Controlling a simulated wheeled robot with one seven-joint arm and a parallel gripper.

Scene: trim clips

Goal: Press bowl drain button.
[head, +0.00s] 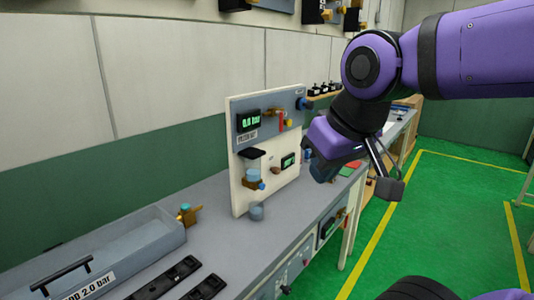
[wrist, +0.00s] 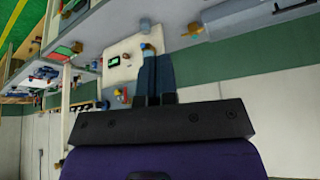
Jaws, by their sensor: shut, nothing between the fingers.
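A filter unit with a clear bowl (head: 253,167) is mounted on the upright white panel (head: 237,190). A brass fitting under the bowl carries a small blue button (head: 262,186), which seems to be the drain button. A small blue-grey cup (head: 257,212) is below it on the bench. My gripper (head: 320,172) is in front of the panel's right side, apart from the bowl in the picture. In the wrist view, my gripper (wrist: 155,58) has its dark blue fingers together and empty, covering part of the panel; the button cannot be made out clearly there.
Two green displays (head: 249,121) and a red-and-yellow valve group (head: 282,122) are on the panel. A grey tray (head: 120,255) with a black handle and a brass fitting (head: 187,214) stand at the left on the bench. Green floor (head: 430,235) is open at the right.

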